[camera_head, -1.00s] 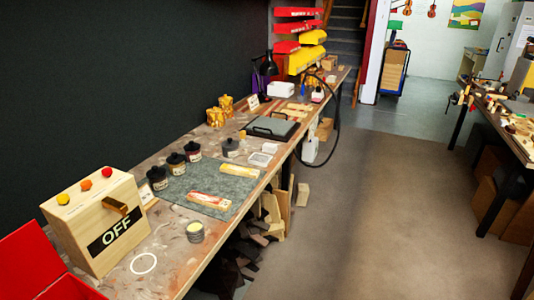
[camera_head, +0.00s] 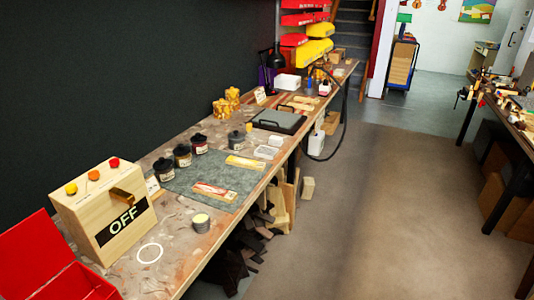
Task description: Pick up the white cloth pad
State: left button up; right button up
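A small white block-like thing (camera_head: 275,141), which may be the white cloth pad, sits on the workbench (camera_head: 178,240) near its front edge. It is just behind a shallow white tray (camera_head: 265,152) and in front of a dark grey plate with black handles (camera_head: 279,120). It is too small to tell whether it is cloth. Neither of my grippers is in view.
A wooden box marked OFF (camera_head: 104,210), an open red box (camera_head: 50,262) and a small tin (camera_head: 201,223) stand nearer. The floor (camera_head: 380,220) right of the bench is clear.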

aim_at(275, 141)
jog(key=i+l+u, duration=0.15)
jog(key=i+l, duration=0.15)
jog(key=i, duration=0.25)
jog(key=i+l+u, duration=0.15)
jog(key=i+l, duration=0.2)
jog(key=i, duration=0.2)
